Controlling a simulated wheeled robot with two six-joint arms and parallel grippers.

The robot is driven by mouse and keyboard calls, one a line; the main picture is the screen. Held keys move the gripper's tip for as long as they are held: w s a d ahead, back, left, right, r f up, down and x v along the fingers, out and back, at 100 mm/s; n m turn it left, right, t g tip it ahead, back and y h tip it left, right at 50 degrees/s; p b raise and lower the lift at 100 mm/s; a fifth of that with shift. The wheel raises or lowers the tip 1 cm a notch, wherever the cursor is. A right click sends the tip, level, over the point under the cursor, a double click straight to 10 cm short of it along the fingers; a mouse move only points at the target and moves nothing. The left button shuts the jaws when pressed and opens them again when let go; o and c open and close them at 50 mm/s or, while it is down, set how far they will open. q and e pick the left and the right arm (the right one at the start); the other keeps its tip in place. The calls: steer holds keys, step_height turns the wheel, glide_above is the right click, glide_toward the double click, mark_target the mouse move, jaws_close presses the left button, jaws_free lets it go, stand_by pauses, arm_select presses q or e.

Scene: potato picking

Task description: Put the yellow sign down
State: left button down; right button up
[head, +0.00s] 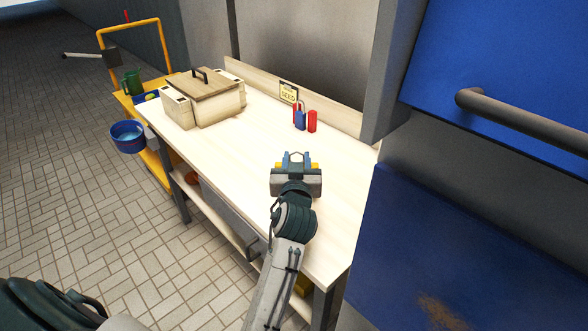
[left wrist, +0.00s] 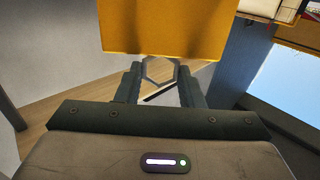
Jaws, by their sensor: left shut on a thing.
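My left gripper (head: 294,158) is over the pale worktop in the head view, shut on the yellow sign. Only small yellow edges of the sign (head: 314,165) show beside the gripper; the rest is hidden behind it. In the left wrist view the sign (left wrist: 160,30) is a plain yellow-orange panel across the top, beyond the fingers. A grey hexagonal loop (left wrist: 159,72) sits between the fingertips. I cannot tell whether the sign touches the worktop. My right gripper is not in view.
The worktop (head: 225,150) is clear around the gripper. A wooden lidded box (head: 217,105) stands at its far left. Red and blue padlocks (head: 300,119) and a small seed label (head: 289,92) are by the back edge. A yellow cart (head: 157,160) and blue bowl (head: 127,137) are left; blue panels are right.

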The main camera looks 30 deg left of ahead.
arm_select(q)
step_height(320, 180, down, 3)
steer(key=shift+f, duration=0.1)
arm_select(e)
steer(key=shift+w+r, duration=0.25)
arm_select(q)
steer(key=shift+f, duration=0.15)
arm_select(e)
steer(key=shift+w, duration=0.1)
arm_select(q)
steer(key=c, duration=1)
jaws_free()
steer(key=shift+o, duration=0.2)
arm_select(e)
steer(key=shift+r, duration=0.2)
